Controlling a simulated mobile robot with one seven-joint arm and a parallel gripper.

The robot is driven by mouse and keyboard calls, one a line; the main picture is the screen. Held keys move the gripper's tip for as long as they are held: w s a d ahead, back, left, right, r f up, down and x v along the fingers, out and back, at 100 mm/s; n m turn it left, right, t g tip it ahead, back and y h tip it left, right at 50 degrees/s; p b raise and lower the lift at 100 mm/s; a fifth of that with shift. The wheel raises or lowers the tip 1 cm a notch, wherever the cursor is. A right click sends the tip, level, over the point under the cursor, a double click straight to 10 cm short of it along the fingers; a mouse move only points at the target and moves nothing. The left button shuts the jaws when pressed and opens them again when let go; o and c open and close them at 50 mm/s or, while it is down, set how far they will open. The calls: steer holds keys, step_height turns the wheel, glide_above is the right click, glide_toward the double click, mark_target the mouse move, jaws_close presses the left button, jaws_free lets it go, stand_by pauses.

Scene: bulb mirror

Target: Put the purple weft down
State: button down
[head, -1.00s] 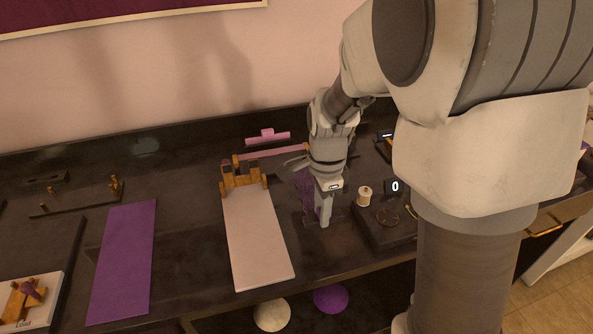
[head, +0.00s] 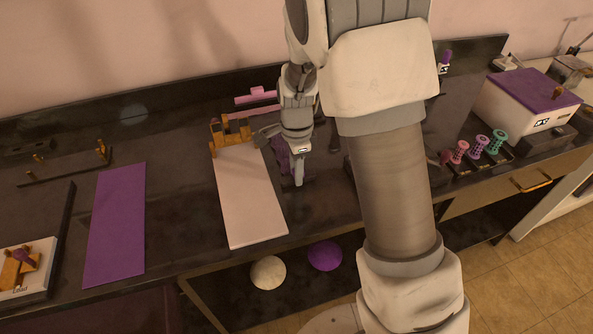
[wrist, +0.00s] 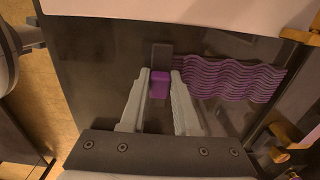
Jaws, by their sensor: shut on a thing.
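The purple weft is a wavy ribbed purple sheet (wrist: 230,78) with a small purple block at its end, in the wrist view. My gripper (wrist: 160,80) is shut on that purple block, one finger on each side of it. The wavy part extends to the right of the fingers. A dark upright piece stands just beyond the block. In the head view my gripper (head: 298,183) points down over the dark counter, right of the white panel. Part of the weft (head: 281,158) shows behind it. Whether the weft touches the counter I cannot tell.
The white panel (head: 250,200) with a wooden frame (head: 230,131) lies left of my gripper. A purple panel (head: 114,220) lies further left. Colored spools (head: 478,145) and a purple-topped white box (head: 530,98) stand right. Bare counter (head: 178,175) lies between the panels.

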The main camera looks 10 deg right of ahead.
steer(key=shift+f, duration=0.15)
steer(key=c, duration=0.6)
jaws_free()
steer(key=shift+c, duration=0.2)
